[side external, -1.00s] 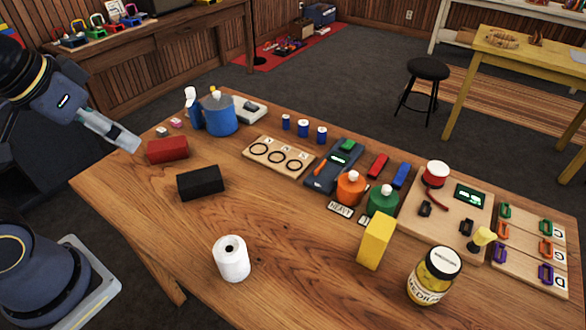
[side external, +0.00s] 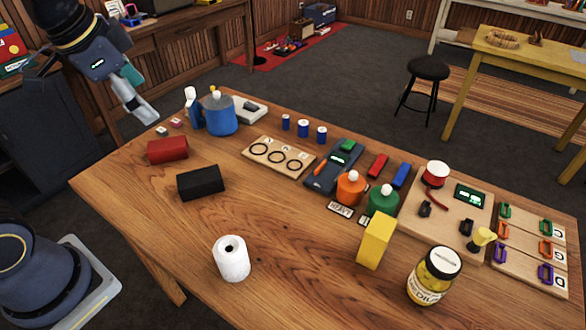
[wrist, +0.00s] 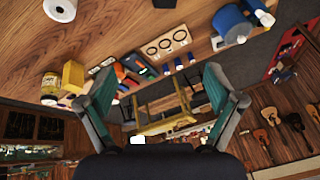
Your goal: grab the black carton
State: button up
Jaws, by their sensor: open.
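The black carton (side external: 201,183) lies on the wooden table near its left front part, in the side external view. In the wrist view a dark block at the top edge (wrist: 164,3) looks like the same carton, cut off by the frame. My gripper (side external: 148,118) is above the table's far left edge, up and to the left of the carton and apart from it. In the wrist view my gripper (wrist: 160,90) shows its two fingers spread wide with nothing between them.
A red carton (side external: 167,150) lies just behind the black one. A white roll (side external: 232,258) stands in front. A blue container (side external: 219,115), a ring board (side external: 279,157) and a yellow box (side external: 376,241) stand farther along. Bare wood surrounds the black carton's front and right.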

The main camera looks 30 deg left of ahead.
jog(key=w+a+f+m+g, duration=0.2)
jog(key=w+f, duration=0.1)
jog(key=w, duration=0.3)
jog(key=g, duration=0.3)
send_over(199, 176)
notch_tip(199, 176, down, 12)
notch_tip(199, 176, down, 9)
jog(key=shift+f, duration=0.15)
notch_tip(199, 176, down, 6)
jog(key=shift+s+r, duration=0.1)
jog(key=shift+r, duration=0.05)
jog(key=shift+c, duration=0.2)
jog(key=c, duration=1.3)
jog(key=shift+o, duration=0.2)
jog(key=shift+r, duration=0.15)
